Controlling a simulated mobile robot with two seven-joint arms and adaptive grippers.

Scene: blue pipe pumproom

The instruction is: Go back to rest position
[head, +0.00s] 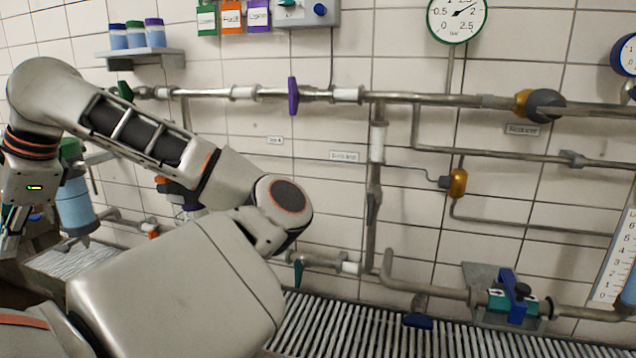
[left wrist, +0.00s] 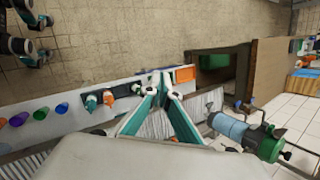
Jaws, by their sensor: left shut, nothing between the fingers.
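My left gripper (head: 10,240) shows at the left edge of the head view, partly cut off by the frame, with its fingers pointing down. In the left wrist view the fingers (left wrist: 161,84) come together at the tips, shut with nothing between them. My left arm bends across the left and lower part of the head view and hides part of the wall and grating. My right gripper is in neither view.
A blue cylinder with a green top (head: 75,190) stands close right of my left gripper. Metal pipes with a purple valve handle (head: 293,96) run along the tiled wall. A slatted grating (head: 350,325) lies below.

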